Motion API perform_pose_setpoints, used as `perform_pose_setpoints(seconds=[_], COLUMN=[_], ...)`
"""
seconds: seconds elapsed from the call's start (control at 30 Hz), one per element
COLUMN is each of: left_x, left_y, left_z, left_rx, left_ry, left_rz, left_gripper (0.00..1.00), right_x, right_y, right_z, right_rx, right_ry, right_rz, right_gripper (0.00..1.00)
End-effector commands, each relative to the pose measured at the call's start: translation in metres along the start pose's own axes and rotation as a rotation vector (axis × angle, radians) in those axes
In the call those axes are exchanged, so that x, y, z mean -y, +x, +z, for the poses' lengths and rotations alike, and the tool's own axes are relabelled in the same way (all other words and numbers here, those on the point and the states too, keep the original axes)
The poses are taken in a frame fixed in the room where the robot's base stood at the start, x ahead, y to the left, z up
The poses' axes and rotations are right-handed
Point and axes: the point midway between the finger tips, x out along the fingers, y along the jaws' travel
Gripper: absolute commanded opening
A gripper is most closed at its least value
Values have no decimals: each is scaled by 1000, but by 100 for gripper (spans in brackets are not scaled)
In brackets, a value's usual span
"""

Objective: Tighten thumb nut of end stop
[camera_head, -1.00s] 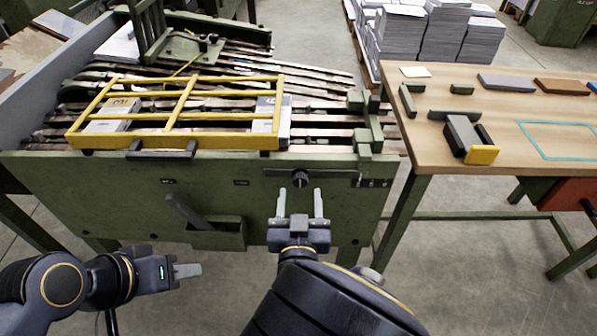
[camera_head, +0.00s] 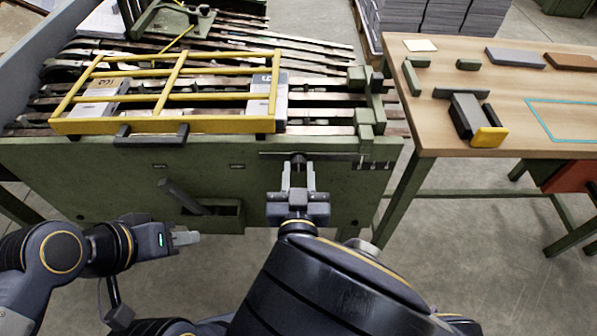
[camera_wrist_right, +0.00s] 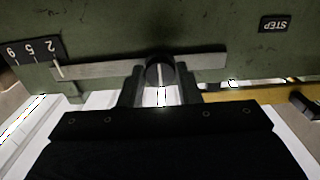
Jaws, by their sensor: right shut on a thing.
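The thumb nut (camera_head: 299,160) is a small dark round knob on the front of the green machine, on a thin metal slide bar (camera_head: 335,156). My right gripper (camera_head: 298,172) is shut on the thumb nut, with its two fingers at the nut's sides. In the right wrist view the dark nut (camera_wrist_right: 160,71) sits between the fingertips, against the pale slide bar (camera_wrist_right: 100,69). My left gripper (camera_head: 186,238) is empty at the lower left, well in front of the machine; its fingers overlap in this view.
A yellow barred guard (camera_head: 165,125) lies over the machine's top. A dark lever (camera_head: 183,196) and green box stick out of the front panel, left of my right gripper. A wooden table (camera_head: 490,75) with several blocks stands on the right.

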Motion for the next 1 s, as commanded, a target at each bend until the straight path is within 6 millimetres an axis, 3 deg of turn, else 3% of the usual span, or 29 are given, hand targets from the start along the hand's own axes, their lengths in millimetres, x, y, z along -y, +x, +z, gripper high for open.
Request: perform_pose_setpoints(seconds=[0.47, 1.0], left_x=[5, 23], left_y=[12, 51], left_z=[6, 26], left_rx=[0, 0], left_ry=[0, 0], left_rz=[0, 0], left_gripper=[36, 36], right_x=[0, 0], right_y=[0, 0], right_z=[3, 4], right_rx=[1, 0], right_ry=[130, 620], right_rz=[1, 1], right_gripper=[8, 8])
